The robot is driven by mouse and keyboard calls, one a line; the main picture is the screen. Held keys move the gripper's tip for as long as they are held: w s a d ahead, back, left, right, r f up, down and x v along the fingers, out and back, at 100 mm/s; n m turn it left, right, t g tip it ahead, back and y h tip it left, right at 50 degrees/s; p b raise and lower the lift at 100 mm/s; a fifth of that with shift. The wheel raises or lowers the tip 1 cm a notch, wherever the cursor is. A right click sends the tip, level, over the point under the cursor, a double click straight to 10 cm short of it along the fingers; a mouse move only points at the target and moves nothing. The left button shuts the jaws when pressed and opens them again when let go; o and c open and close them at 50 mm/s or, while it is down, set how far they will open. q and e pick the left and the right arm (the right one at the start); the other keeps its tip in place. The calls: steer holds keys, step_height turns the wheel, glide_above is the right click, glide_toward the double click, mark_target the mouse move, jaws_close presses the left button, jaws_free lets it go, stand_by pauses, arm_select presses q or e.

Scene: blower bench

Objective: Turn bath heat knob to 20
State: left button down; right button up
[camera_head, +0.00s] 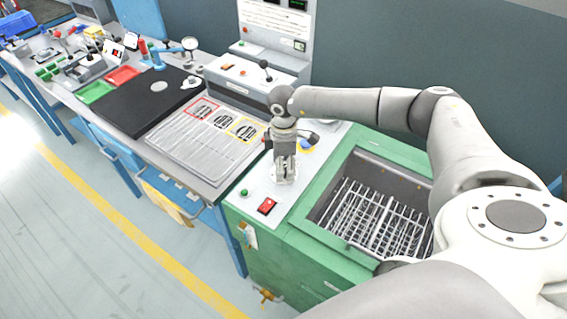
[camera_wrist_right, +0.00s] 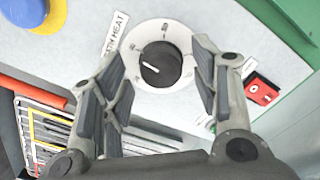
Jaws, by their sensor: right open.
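The bath heat knob (camera_wrist_right: 161,66) is a round black knob with a white pointer line, on a pale dial ring, in the right wrist view. A label reading "BATH HEAT" (camera_wrist_right: 117,33) is beside it. My right gripper (camera_wrist_right: 160,60) is open, with one finger on each side of the knob; I cannot tell whether they touch it. In the head view my right gripper (camera_head: 284,178) points down over the white control panel (camera_head: 250,196) of the green bath, and the arm hides the knob. My left gripper is not in view.
A red switch (camera_head: 267,206) and a green button (camera_head: 244,192) are on the panel near the gripper. The open bath with a wire rack (camera_head: 375,215) is to the right. A blue and yellow button (camera_head: 306,145) is behind the gripper.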

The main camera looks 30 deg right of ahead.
steer(key=shift+s+f, duration=0.1)
steer(key=shift+f, duration=0.05)
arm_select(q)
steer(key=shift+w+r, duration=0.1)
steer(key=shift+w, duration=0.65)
arm_select(e)
steer(key=c, duration=1.1)
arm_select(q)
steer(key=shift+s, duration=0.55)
arm_select(e)
steer(key=shift+o, duration=0.2)
